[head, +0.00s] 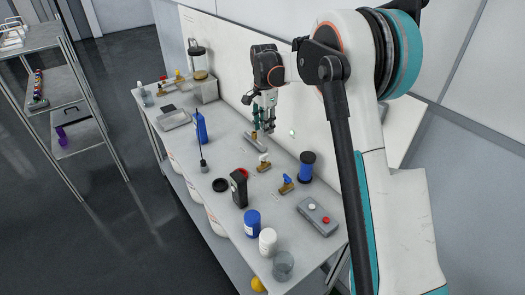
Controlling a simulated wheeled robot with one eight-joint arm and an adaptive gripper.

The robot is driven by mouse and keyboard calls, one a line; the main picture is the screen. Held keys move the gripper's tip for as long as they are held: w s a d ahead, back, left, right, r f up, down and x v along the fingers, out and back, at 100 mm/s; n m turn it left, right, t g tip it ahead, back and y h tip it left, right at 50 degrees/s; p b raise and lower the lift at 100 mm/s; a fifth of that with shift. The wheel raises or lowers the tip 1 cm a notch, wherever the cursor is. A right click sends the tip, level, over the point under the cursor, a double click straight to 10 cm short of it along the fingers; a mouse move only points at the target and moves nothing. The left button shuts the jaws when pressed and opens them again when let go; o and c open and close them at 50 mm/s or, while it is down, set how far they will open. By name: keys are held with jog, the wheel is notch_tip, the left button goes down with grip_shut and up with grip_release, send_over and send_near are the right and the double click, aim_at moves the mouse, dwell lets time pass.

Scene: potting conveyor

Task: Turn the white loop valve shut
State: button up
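A small brass valve with a white handle (263,158) sits on the light grey bench top, a little right of the middle of the bench. Its handle is too small for me to tell how it is turned. My gripper (263,129) points down over the bench, just behind the white-handled valve and apart from it in the picture. Its fingers are small and dark here, and I cannot tell how far apart they are. Another brass fitting (254,135) stands beside the fingertips, partly hidden by them.
A blue-handled brass valve (287,184) sits nearer, by a dark blue spool (306,166). A grey button box (318,216), black box (239,188), blue bottle (201,127) and several jars stand around. A white panel backs the bench; shelving (58,106) stands left.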

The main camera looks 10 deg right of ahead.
aim_at(264, 155)
notch_tip(264, 155, down, 13)
jog(key=b, duration=0.4)
jog(key=shift+f, duration=0.1)
grip_shut()
